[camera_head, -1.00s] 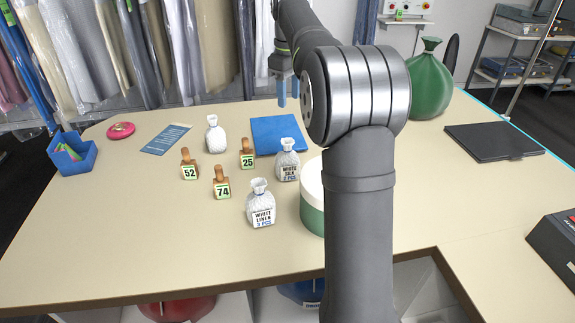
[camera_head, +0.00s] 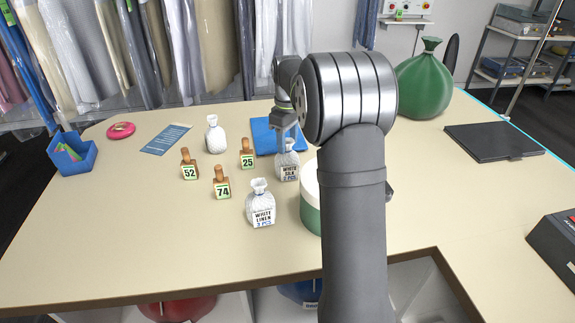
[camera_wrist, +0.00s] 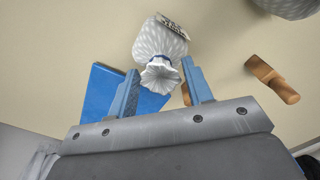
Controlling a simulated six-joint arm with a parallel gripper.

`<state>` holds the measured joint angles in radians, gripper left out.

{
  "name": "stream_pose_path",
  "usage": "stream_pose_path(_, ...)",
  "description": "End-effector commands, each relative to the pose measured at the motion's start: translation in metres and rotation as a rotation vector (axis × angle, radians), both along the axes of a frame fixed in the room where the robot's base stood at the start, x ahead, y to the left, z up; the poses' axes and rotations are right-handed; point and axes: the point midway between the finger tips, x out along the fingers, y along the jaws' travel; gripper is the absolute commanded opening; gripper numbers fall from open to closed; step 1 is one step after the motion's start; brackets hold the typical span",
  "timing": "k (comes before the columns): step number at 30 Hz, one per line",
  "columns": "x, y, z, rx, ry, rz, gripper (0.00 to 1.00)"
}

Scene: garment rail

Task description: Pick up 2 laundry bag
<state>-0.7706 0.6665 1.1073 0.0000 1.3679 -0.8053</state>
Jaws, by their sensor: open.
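A small white bag (camera_head: 288,172) labelled WHITE SILK stands upright on the table, its upper part partly hidden by my gripper (camera_head: 285,133). In the wrist view, my gripper (camera_wrist: 161,88) is open, with one blue finger on each side of this bag's tied neck (camera_wrist: 160,74). I cannot tell whether the fingers touch it. A third white bag (camera_head: 215,137) stands at the back left with no label visible.
Wooden number tags 25 (camera_head: 247,157), 52 (camera_head: 189,167) and 74 (camera_head: 221,186) stand left of the WHITE SILK bag. A blue mat (camera_head: 264,138) lies behind it. A green-and-white round container (camera_head: 310,205) stands close on its right, partly behind my arm. The front left table is clear.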

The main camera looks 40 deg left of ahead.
Motion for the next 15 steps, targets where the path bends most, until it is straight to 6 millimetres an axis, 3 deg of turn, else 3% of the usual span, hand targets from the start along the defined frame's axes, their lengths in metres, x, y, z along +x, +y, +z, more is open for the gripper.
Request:
stream_pose_path(6, 0.000, 0.000, -0.022, 0.000, 0.000, 0.000, 0.46)
stream_pose_path(13, 0.000, 0.000, -0.023, 0.001, -0.001, 0.000, 0.46)
stream_pose_path(15, 0.000, 0.000, -0.023, 0.001, -0.001, 0.000, 0.32)
